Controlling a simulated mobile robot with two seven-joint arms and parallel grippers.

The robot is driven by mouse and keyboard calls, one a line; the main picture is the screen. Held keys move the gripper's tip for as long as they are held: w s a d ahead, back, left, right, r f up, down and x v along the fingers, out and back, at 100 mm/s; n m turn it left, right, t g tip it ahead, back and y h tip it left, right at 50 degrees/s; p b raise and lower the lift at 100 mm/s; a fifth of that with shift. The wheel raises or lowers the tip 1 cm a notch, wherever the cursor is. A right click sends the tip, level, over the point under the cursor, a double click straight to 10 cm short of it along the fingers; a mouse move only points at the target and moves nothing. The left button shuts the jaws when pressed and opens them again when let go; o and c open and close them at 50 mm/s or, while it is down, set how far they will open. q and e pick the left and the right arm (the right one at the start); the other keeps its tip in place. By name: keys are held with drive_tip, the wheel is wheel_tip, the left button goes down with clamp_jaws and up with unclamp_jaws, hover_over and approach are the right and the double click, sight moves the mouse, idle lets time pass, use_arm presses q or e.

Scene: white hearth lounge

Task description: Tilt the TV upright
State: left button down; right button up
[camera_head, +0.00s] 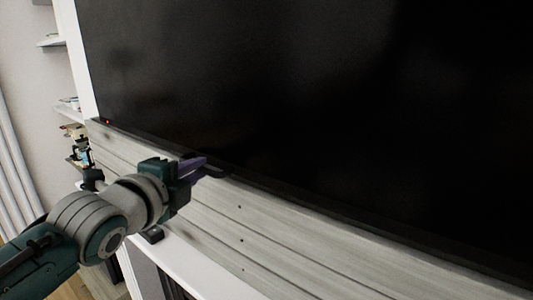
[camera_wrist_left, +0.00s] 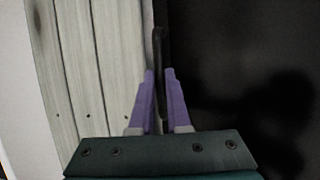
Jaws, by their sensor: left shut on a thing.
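The TV (camera_head: 300,100) is a large black flat screen that fills much of the head view. It stands in front of pale wooden boards, with its bottom edge running down to the right. It also fills the right side of the left wrist view (camera_wrist_left: 240,70). My left gripper (camera_head: 205,168) is at the TV's lower edge, left of its middle. In the left wrist view its purple fingers (camera_wrist_left: 160,85) are on either side of the thin dark edge of the TV, shut on it. My right gripper is not in view.
Pale wooden boards (camera_head: 250,235) lie below and behind the TV, above a white ledge (camera_head: 200,265). White shelves (camera_head: 52,42) with small items stand at the left. A small dark object (camera_head: 152,234) sits on the ledge near my left arm.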

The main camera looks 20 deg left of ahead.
use_arm(q)
drive_tip(key=shift+s+a+r, duration=0.1)
drive_tip(key=shift+s+r, duration=0.05)
drive_tip(key=shift+s, duration=0.1)
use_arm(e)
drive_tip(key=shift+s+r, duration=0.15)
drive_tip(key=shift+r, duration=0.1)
use_arm(q)
drive_tip(key=c, duration=1.2)
unclamp_jaws()
drive_tip(key=shift+o, duration=0.2)
drive_tip(key=s+r+b, duration=0.1)
drive_tip(key=s+b, duration=0.1)
drive_tip(key=s, duration=0.7)
drive_tip(key=shift+s+d+r, duration=0.35)
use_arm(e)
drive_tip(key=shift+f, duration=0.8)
